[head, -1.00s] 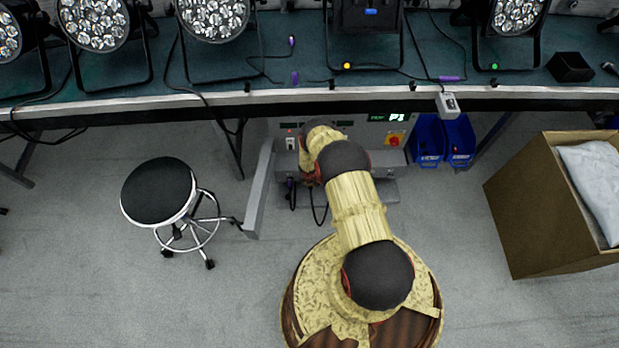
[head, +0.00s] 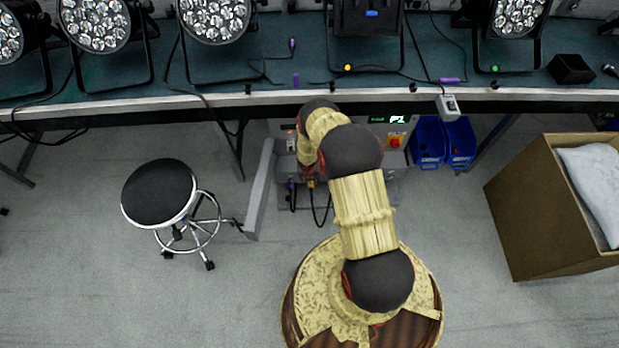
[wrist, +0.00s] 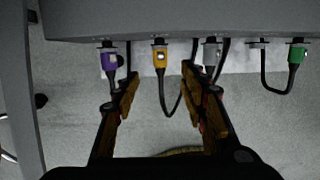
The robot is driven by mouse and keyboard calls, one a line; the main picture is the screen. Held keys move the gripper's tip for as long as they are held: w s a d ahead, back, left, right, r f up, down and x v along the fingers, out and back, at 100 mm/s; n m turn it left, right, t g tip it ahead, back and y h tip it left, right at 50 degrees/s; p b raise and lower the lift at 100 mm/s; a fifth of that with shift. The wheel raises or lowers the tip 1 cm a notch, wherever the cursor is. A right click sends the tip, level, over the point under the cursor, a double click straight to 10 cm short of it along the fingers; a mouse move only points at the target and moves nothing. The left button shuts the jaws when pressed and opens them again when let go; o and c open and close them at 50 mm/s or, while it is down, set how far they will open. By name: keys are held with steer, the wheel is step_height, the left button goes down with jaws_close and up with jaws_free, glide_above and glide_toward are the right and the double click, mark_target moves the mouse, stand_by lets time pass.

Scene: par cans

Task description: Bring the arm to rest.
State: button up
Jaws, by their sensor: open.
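My gripper (wrist: 158,88) is open in the wrist view, its two fingers apart with nothing held between them. Beyond the fingertips, plugs hang from the underside of a grey unit (wrist: 180,22): a purple plug (wrist: 108,60), a yellow plug (wrist: 160,58), a grey plug (wrist: 211,55) and a green plug (wrist: 296,56). The yellow plug appears in the gap between the fingers; I cannot tell how far ahead it is. In the head view my bent arm reaches toward the unit under the bench, and the gripper is mostly hidden by it.
The bench (head: 270,75) carries several par cans (head: 95,25) and cables. A black stool (head: 158,193) stands left of my arm. A cardboard box (head: 535,220) with a pale bag stands right. Blue bins (head: 443,142) are under the bench. Floor between is clear.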

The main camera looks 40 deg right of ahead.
steer(key=shift+r, duration=0.15)
steer(key=s+m+g+h, duration=0.1)
steer(key=s+m+g, duration=0.1)
steer(key=s+m, duration=0.65)
steer(key=s+d+r+m+g, duration=0.25)
steer(key=r+m, duration=0.25)
steer(key=r, duration=0.3)
steer(key=s+a+r+m, duration=0.1)
steer(key=a+r+m, duration=0.25)
steer(key=r, duration=0.85)
steer(key=a+r+m, duration=0.2)
steer(key=r+m, duration=0.3)
steer(key=r, duration=0.6)
steer(key=s+a+r+m, duration=0.15)
steer(key=r+m, duration=0.25)
steer(key=r, duration=0.8)
steer(key=s+a+r+m+t+y, duration=0.1)
steer(key=s+a+r, duration=0.3)
steer(key=r, duration=0.7)
steer(key=s+a+r+m+t+y+p, duration=0.1)
steer(key=s+a+r+t, duration=0.3)
steer(key=a+r, duration=0.4)
steer(key=s+a+r+m+t+p, duration=0.1)
steer(key=s+a+r+t, duration=0.2)
steer(key=r, duration=1.3)
steer(key=s+a, duration=0.2)
steer(key=shift+s+a+r+m+y, duration=0.25)
steer(key=shift+a+m+y, duration=0.05)
steer(key=shift+a+y, duration=0.1)
